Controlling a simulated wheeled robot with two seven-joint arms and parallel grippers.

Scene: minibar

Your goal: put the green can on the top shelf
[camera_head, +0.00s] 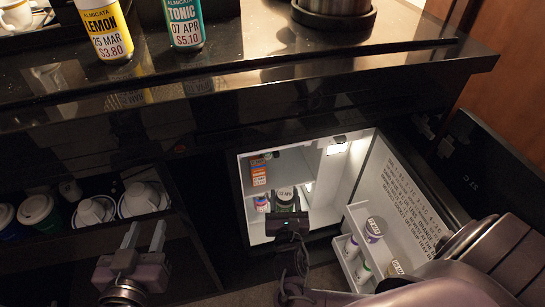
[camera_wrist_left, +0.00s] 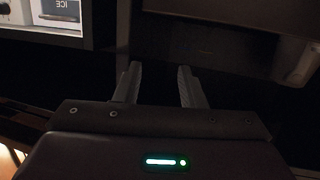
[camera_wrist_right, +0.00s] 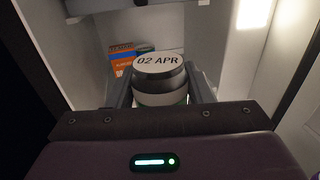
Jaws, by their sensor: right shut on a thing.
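The can (camera_wrist_right: 160,75) has a white top marked "02 APR", a dark upper rim and a sliver of green lower down. My right gripper (camera_wrist_right: 160,95) is shut on it, with one finger on each side. In the head view the can (camera_head: 285,196) and my right gripper (camera_head: 287,212) are inside the lit minibar fridge (camera_head: 245,180). The can's lower part is hidden by the gripper. My left gripper (camera_head: 143,240) is open and empty, in front of the dark cabinet left of the fridge. Its parted fingers (camera_wrist_left: 158,85) show in the left wrist view.
The fridge door (camera_head: 390,190) stands open at right, with small bottles (camera_head: 372,228) in its rack. An orange box (camera_head: 258,172) is inside the fridge, left of the can. Yellow (camera_head: 104,25) and teal (camera_head: 184,22) cans stand on the black counter above.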

